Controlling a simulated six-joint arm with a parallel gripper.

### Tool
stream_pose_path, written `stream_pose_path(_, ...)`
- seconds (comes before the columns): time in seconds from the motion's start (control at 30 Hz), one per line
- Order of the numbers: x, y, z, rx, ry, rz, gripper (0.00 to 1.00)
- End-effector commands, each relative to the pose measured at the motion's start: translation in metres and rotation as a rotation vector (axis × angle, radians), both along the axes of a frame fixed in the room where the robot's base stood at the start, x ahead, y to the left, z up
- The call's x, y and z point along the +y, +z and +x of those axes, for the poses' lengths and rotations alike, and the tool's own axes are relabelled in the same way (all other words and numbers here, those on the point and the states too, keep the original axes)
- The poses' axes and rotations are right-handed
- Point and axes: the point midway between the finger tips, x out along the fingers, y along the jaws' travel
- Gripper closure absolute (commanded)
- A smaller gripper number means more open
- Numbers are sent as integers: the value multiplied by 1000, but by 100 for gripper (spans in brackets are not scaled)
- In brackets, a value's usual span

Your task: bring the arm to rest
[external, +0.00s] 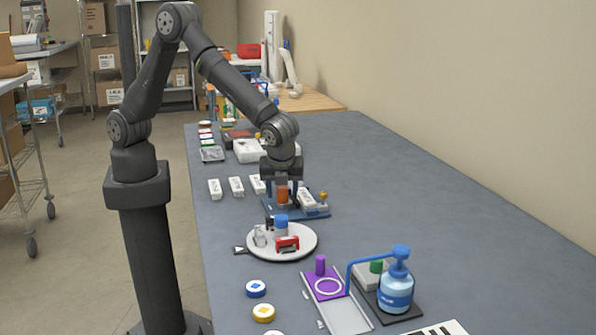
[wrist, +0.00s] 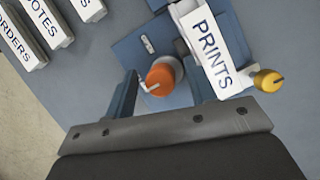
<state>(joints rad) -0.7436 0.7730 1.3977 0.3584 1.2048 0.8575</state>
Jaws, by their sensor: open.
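My gripper (external: 282,180) hangs pointing down over a blue fixture (external: 314,211) on the grey-blue table. In the wrist view my gripper (wrist: 160,82) is open, with one finger on either side of an orange knob (wrist: 161,77). The orange knob also shows below the jaws in the external view (external: 282,195). Whether a finger touches it I cannot tell. Right of it lies a white block labelled PRINTS (wrist: 211,50), with a yellow knob (wrist: 267,80) beside it.
Several white labelled blocks (external: 236,185) stand left of the fixture. In front is a round white tray (external: 304,252) with small items. Nearer are a purple piece (external: 320,266) and a blue pump bottle (external: 397,287). The table's right side is clear.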

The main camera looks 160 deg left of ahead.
Motion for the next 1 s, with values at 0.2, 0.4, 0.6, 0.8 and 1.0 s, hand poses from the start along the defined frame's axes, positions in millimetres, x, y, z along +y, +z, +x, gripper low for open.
stream_pose_path(0.2, 0, 0, 0, 0, -228, 1, 49)
stream_pose_path(0.4, 0, 0, 0, 0, -366, 0, 49)
stream_pose_path(0.6, 0, 0, 0, 0, -416, 0, 49)
stream_pose_path(0.8, 0, 0, 0, 0, -417, -1, 49)
stream_pose_path(1.0, 0, 0, 0, 0, -416, 0, 16)
